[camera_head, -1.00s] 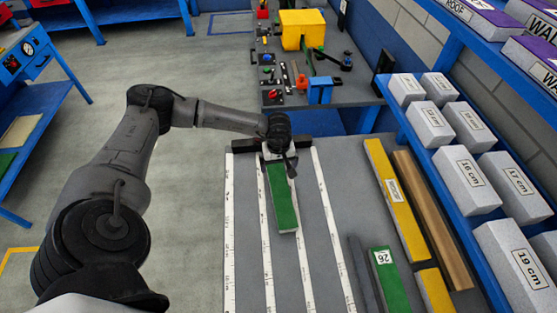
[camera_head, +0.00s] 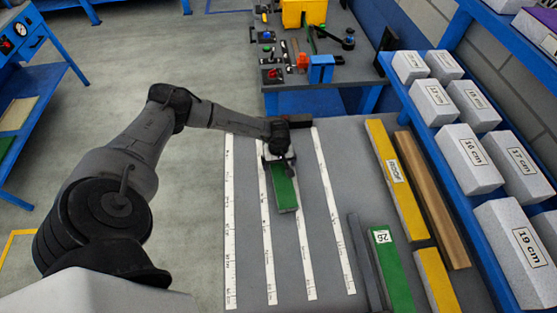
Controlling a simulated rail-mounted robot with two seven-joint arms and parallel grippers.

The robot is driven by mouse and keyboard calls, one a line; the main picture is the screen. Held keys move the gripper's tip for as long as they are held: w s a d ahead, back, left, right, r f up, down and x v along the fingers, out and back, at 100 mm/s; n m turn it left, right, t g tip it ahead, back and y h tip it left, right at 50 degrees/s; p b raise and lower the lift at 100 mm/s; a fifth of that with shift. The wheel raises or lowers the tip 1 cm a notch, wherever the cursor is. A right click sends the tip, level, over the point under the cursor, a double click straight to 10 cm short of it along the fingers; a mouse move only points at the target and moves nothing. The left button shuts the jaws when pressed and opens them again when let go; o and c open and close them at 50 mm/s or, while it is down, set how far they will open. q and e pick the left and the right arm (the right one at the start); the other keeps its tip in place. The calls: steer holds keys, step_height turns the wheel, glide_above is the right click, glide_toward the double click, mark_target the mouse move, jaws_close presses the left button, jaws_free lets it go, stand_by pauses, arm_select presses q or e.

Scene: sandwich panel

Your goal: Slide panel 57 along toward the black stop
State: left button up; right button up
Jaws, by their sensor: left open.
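A green panel (camera_head: 285,195) with a pale near end lies lengthwise between white measuring strips on the grey table. It is probably panel 57, but no number is readable on it. A black bar (camera_head: 302,123) at the table's far edge, probably the black stop, is partly hidden behind my left wrist. My left gripper (camera_head: 281,164) is open at the far part of the panel, covering some of it. I cannot tell whether the fingers touch the panel, nor whether its far end meets the bar. My right gripper is not in view.
A green panel marked 26 (camera_head: 390,262), a yellow panel marked ROOF (camera_head: 392,172), a brown bar (camera_head: 432,200) and a dark bar lie on the right. Labelled grey blocks (camera_head: 466,158) fill the blue shelf beyond. The near middle of the table is clear.

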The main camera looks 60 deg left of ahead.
arm_select(q)
steer(key=c, duration=1.1)
steer(key=o, duration=1.1)
step_height(320, 180, up, 14)
steer(key=p, duration=0.1)
steer(key=shift+f, duration=0.1)
